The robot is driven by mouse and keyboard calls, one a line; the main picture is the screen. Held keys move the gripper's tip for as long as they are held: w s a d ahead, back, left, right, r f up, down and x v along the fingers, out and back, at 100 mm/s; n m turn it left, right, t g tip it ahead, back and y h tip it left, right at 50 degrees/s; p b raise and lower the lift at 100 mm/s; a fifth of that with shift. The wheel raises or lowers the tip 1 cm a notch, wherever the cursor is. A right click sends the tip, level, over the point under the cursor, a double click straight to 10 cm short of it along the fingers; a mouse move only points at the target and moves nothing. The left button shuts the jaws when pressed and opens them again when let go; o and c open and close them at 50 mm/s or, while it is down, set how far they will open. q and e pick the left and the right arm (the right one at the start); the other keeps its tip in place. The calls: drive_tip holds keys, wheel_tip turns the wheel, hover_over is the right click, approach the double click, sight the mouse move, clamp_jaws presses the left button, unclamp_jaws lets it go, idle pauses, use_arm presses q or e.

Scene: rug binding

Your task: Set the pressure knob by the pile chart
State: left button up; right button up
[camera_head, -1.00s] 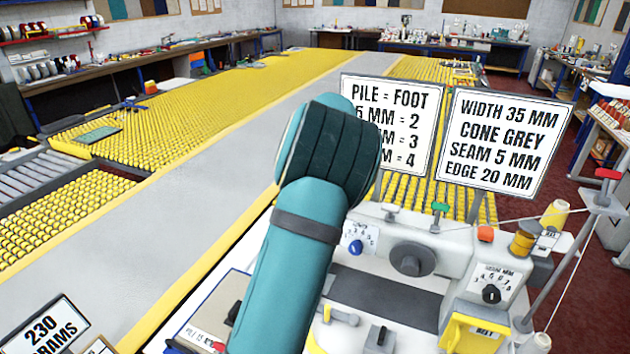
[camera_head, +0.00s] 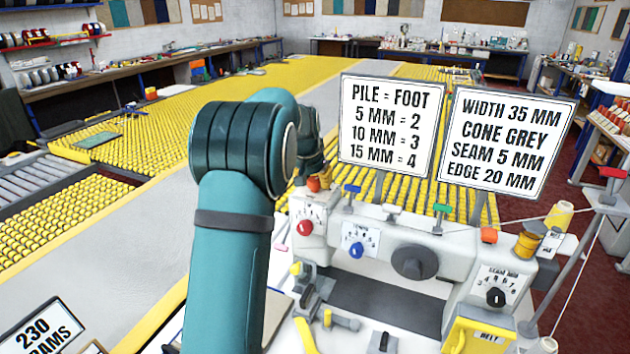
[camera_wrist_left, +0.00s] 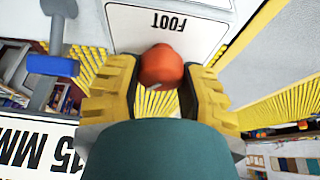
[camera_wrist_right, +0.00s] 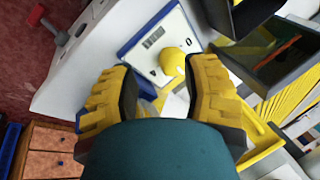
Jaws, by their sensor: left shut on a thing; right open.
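The pile chart (camera_head: 388,125) stands behind the machine and reads 5 MM = 2, 10 MM = 3, 15 MM = 4 under PILE = FOOT. An orange-red knob (camera_head: 314,184) is on top of the machine's left end. In the left wrist view the knob (camera_wrist_left: 162,67) is between the yellow fingers, beside a plate marked FOOT (camera_wrist_left: 168,22). My left gripper (camera_head: 319,175) is shut on it; a short pale mark shows on the knob, and its setting cannot be read. My right gripper (camera_wrist_right: 163,85) is open and empty in the right wrist view.
The machine front has a red dial (camera_head: 305,227), a blue dial (camera_head: 356,249) and a black seam dial (camera_head: 495,296). A blue lever (camera_head: 351,189) stands close right of my left gripper. A scale (camera_wrist_right: 158,45) and yellow round thing (camera_wrist_right: 172,63) lie beyond my right gripper.

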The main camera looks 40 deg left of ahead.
use_arm(q)
drive_tip(key=o, duration=1.2)
drive_tip(key=shift+r, duration=0.1)
drive_tip(key=v, duration=1.1)
drive_tip(key=shift+r, duration=0.4)
drive_tip(key=shift+s+f, duration=0.1)
drive_tip(key=shift+s, duration=0.05)
